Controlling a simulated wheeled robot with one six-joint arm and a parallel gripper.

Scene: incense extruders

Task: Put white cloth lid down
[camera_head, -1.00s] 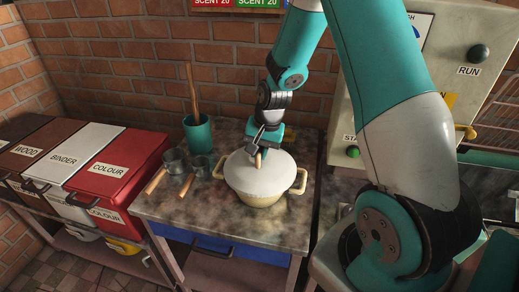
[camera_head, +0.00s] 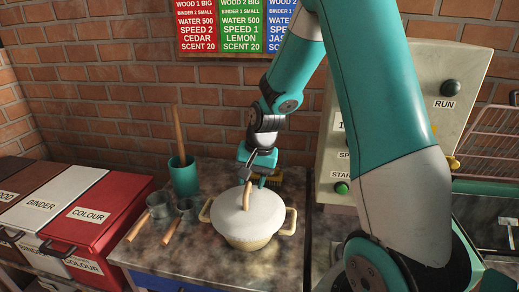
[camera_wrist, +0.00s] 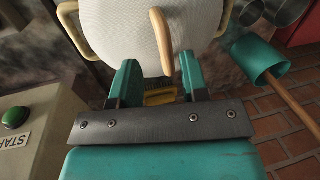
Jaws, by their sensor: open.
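The white cloth lid (camera_head: 249,213) lies on top of a cream pot (camera_head: 246,239) with two side handles. A wooden handle (camera_head: 247,195) stands up from the middle of the lid. In the wrist view the white lid (camera_wrist: 118,32) and its curved wooden handle (camera_wrist: 161,42) lie just beyond the fingertips. My gripper (camera_head: 256,180) is behind and a little above the handle, and in the wrist view the gripper (camera_wrist: 157,70) has its fingers apart with nothing between them. The handle looks clear of both fingers.
A teal cup (camera_head: 184,178) with a wooden stick and two metal scoops (camera_head: 160,205) stand left of the pot. A yellow brush (camera_head: 272,183) lies behind it. A grey control box (camera_head: 400,95) stands right; red, white and brown bins are left.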

